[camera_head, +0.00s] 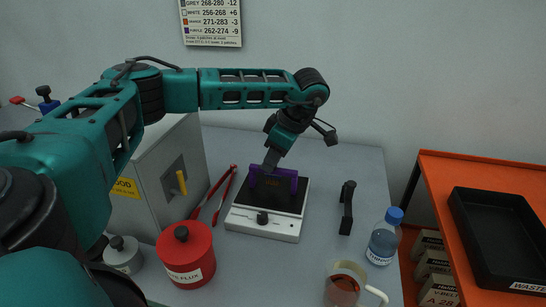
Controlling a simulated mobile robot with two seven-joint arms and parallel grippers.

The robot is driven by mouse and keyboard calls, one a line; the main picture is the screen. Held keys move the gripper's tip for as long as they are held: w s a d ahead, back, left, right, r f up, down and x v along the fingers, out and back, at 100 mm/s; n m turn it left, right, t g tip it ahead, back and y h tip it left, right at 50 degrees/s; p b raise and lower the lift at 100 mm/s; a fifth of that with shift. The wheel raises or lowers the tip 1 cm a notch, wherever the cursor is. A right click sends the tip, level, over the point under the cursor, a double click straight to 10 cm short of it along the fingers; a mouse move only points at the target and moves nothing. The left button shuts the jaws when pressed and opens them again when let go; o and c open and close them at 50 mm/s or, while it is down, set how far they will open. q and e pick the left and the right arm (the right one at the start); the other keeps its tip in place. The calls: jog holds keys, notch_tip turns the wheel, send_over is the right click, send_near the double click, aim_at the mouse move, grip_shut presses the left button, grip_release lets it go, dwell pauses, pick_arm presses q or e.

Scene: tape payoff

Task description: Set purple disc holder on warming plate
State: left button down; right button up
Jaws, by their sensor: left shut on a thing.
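The purple disc holder (289,174) is at the back part of the warming plate, seen from the front with dark orange marks below its top bar. The warming plate (262,226) is a white box with a black top and a black knob at its front. My left gripper (271,166) points down from above and is shut on the holder's top. The holder is over the black top; I cannot tell whether it rests on it or hangs just above. My right gripper is not in view.
A red flux pot (186,258), red-handled tongs (214,196) and a grey cabinet (165,175) stand left of the plate. An orange table (440,200) holds a black waste tray (470,200).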

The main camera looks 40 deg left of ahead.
pick_arm(q)
jog(key=shift+c, duration=1.6)
grip_release()
notch_tip(320, 180, up, 3)
jog(key=p, duration=0.2)
jog(key=shift+f+p, duration=0.15)
jog(key=shift+p, duration=0.15)
jog(key=shift+r, duration=2.1)
